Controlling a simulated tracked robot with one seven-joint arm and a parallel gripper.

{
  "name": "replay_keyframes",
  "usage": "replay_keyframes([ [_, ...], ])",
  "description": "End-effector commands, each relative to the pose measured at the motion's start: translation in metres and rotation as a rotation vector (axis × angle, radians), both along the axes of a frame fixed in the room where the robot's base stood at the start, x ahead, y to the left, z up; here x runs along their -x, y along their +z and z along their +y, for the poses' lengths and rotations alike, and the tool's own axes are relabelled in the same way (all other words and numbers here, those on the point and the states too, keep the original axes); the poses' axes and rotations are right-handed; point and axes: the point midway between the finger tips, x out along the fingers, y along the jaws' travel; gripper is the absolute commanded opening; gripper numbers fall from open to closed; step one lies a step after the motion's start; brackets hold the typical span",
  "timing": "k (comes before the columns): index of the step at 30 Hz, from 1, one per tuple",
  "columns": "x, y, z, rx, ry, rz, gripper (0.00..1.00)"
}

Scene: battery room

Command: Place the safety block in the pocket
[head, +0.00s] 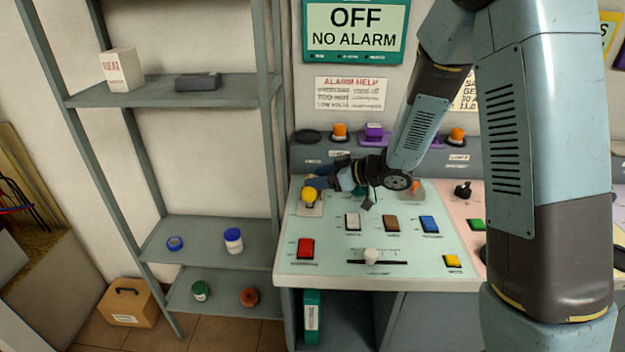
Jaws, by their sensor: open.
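I cannot tell for sure which thing is the safety block. A purple block (374,131) sits on the raised back ledge of the console, between two orange-topped lamps. No pocket can be made out with certainty. My gripper (320,184) is open above the left back part of the console (330,225), close to a yellow round knob (312,196) on a pale plate. Whether it touches the knob cannot be told. My wrist hides part of the panel behind it. The purple block stands behind and above my wrist, apart from the fingers.
The console top carries red (305,248), white, brown, blue and yellow buttons and a slider (372,256). An orange-topped part (416,187) stands right of my wrist. A grey shelf (180,93) with small items stands left. My arm covers the right side.

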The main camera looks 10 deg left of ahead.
Motion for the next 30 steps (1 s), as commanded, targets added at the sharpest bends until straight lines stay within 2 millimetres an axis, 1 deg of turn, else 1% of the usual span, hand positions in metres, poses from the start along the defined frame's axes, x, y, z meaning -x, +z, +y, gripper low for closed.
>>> replay_keyframes([
  [1, 0.001, 0.005, -0.009, -0.002, -0.005, -0.002, 0.59],
  [6, 0.011, 0.018, -0.038, -0.004, -0.006, -0.004, 0.59],
  [12, 0.02, 0.03, -0.063, -0.003, -0.004, -0.004, 0.59],
  [17, 0.024, 0.034, -0.073, -0.004, -0.002, -0.004, 0.59],
  [23, 0.025, 0.036, -0.075, -0.003, -0.002, -0.004, 0.59],
  [26, 0.02, 0.04, -0.079, 0.01, -0.029, -0.02, 0.59],
  [29, 0.009, 0.054, -0.091, 0.049, -0.105, -0.062, 0.59],
  [30, 0.003, 0.061, -0.098, 0.073, -0.151, -0.083, 0.59],
])
